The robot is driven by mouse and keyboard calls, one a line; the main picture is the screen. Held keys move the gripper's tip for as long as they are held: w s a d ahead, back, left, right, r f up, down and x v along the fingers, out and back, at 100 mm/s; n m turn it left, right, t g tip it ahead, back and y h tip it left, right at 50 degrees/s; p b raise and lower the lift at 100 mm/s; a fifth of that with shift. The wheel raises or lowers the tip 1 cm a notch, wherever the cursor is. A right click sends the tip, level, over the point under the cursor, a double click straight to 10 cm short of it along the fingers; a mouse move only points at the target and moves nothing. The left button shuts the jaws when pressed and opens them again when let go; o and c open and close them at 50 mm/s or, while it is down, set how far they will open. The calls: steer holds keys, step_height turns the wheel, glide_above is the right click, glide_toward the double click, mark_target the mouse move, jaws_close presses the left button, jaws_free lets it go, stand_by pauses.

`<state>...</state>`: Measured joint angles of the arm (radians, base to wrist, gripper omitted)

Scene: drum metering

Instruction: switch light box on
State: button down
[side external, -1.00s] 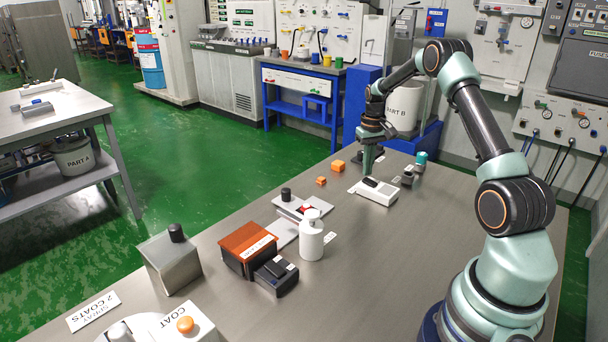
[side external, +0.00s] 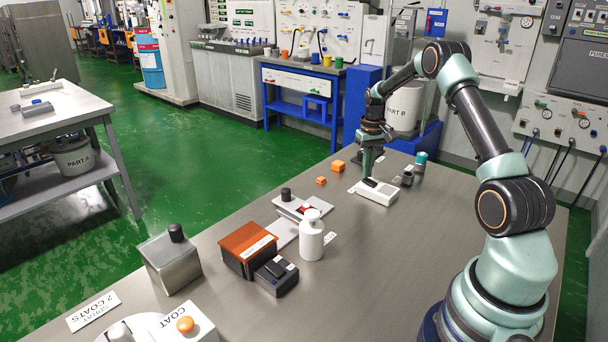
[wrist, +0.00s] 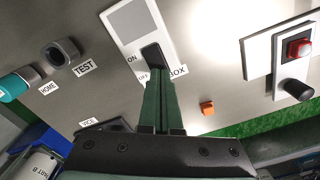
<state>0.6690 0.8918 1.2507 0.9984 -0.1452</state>
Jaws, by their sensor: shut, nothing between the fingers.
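The light box is a white case with a grey panel (wrist: 132,20) and a black switch (wrist: 153,55) at one end. ON and OFF labels are beside the switch. In the side view the light box (side external: 378,194) lies on the far part of the steel table. My gripper (wrist: 157,82) is shut and empty. Its fingertips are right at the switch's near end in the wrist view and partly hide the labels there. Whether they touch it I cannot tell. In the side view my gripper (side external: 367,172) points down over the switch end. The panel looks plain grey, with no clear glow.
A dark knob (wrist: 62,52) by the TEST label and a teal-capped part (wrist: 20,84) stand beside the box. Small orange blocks (side external: 338,166) lie on its other side. A red-button unit (wrist: 298,48), a white bottle (side external: 311,238) and an orange-topped box (side external: 247,246) stand nearer.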

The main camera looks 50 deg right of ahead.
steer(key=shift+f, duration=0.55)
steer(key=shift+r, duration=3.5)
steer(key=s+a+r+n+t+h, duration=0.1)
steer(key=a+r+n, duration=0.1)
steer(key=a+r, duration=0.6)
steer(key=a+r+n+t, duration=0.15)
steer(key=a+r, duration=0.35)
steer(key=a, duration=0.5)
steer(key=s+a+r+n+t+y, duration=0.1)
steer(key=s+a+n+t, duration=0.1)
steer(key=s+a, duration=0.9)
steer(key=a+t, duration=0.1)
steer(key=a, duration=0.2)
steer(key=shift+s+a, duration=0.2)
steer(key=shift+s, duration=0.05)
